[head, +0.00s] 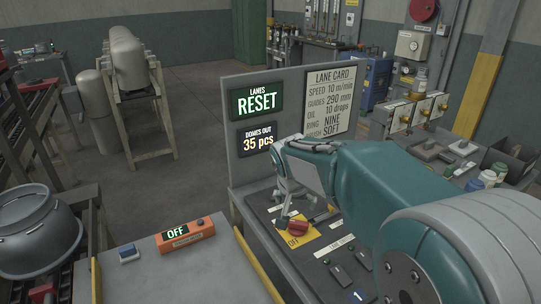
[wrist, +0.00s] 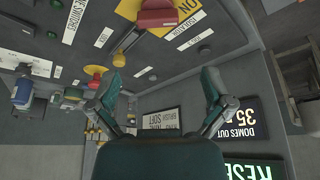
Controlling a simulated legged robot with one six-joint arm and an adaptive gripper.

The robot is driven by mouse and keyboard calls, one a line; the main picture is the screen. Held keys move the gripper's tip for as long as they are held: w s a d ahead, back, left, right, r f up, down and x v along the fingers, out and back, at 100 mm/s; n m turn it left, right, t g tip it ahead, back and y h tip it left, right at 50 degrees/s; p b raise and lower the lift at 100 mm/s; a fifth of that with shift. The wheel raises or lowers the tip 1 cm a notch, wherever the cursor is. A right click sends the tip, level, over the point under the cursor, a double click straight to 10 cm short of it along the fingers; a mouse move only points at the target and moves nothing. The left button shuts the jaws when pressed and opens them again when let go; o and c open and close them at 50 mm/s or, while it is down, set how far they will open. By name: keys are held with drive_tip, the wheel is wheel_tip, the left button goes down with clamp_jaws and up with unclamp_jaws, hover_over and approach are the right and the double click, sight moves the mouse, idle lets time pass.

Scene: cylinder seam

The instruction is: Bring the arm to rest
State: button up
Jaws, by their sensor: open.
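My arm (head: 350,185) reaches from the lower right over the console in the head view. My gripper (head: 284,202) hangs low over the console, close to a red rotary knob (head: 298,228) on a yellow plate marked OFF. In the wrist view, which looks upside down, my gripper (wrist: 165,84) has its two fingers spread wide with nothing between them. The red knob (wrist: 157,18) lies beyond the fingertips there, apart from them. Part of the console top is hidden behind my arm in the head view.
The console's upright panel (head: 250,172) carries a RESET display (head: 257,103), a "35 pcs" display (head: 257,138) and a lane card (head: 331,100). An orange OFF box (head: 185,236) and a metal pot (head: 38,232) are at left. Open floor (head: 185,175) lies behind.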

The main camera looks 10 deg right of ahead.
drive_tip(key=s+d+r+n+y, duration=0.1)
drive_tip(key=s+n, duration=0.1)
drive_tip(key=s, duration=1.1)
drive_tip(key=s+d+r+n+t, duration=0.1)
drive_tip(key=s+r+n, duration=0.1)
drive_tip(key=s, duration=1)
drive_tip(key=shift+s+r+n+t+y, duration=0.3)
drive_tip(key=shift+s+y, duration=0.1)
